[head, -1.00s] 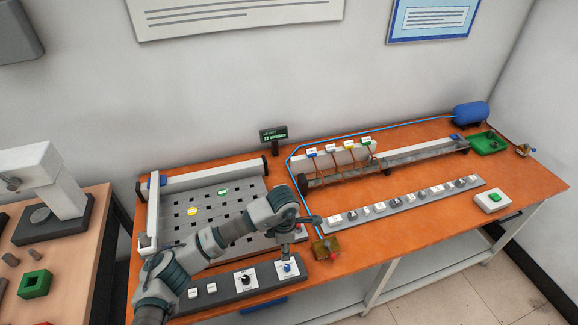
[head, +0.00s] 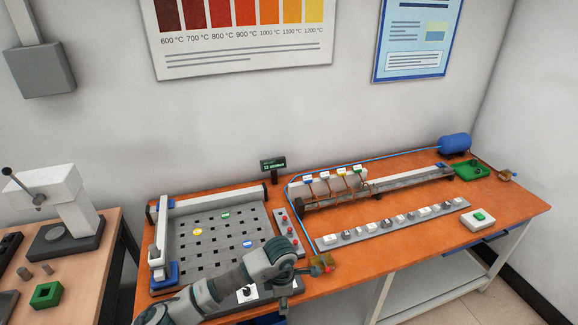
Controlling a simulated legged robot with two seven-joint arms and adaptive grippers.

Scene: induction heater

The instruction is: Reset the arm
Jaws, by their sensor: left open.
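My left arm comes in from the bottom left, low over the front of the orange workbench (head: 400,232). My left gripper (head: 302,288) is open and appears empty, near the front edge; its fingertips are small and hard to make out. The arm and gripper cover most of the dark control panel in front of the perforated plate (head: 190,268); part of a white knob plate (head: 246,294) shows beside the wrist. My right arm and gripper are out of view.
Yellow, green and blue discs lie on the plate. A red-button strip (head: 288,233) stands right of it. A small brass-coloured block (head: 325,262) is close to the gripper. A long button row (head: 385,226) and a coil rail (head: 400,184) lie to the right.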

